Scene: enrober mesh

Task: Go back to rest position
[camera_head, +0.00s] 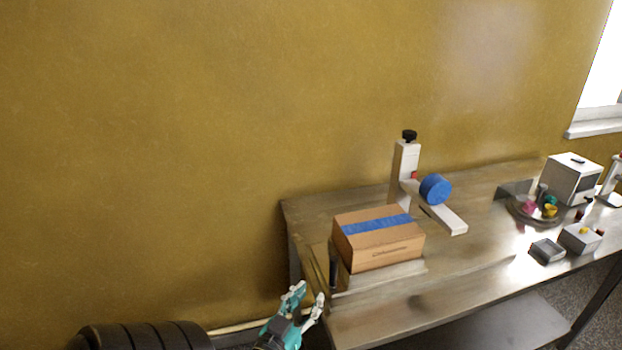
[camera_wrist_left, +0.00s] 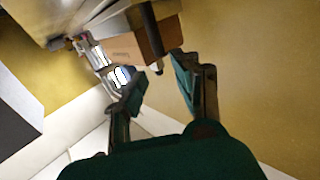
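My left gripper (camera_head: 303,303) is low at the bottom of the head view, left of the metal table's (camera_head: 380,335) near left corner. Its two fingers are spread apart with nothing between them. In the left wrist view the left gripper (camera_wrist_left: 163,84) also shows open and empty. My right gripper is not in either view. A cardboard box (camera_head: 398,248) with a blue band on top sits on the left end of the table, up and right of my left gripper and apart from it. The box (camera_wrist_left: 125,47) also shows past the fingers in the left wrist view.
A white stand (camera_head: 404,165) with a blue round part (camera_head: 436,189) stands behind the box. A round tray (camera_head: 522,213) of colored items, a grey machine (camera_head: 573,179) and small grey boxes (camera_head: 547,250) are at the right. A black ribbed object (camera_head: 140,338) lies at bottom left.

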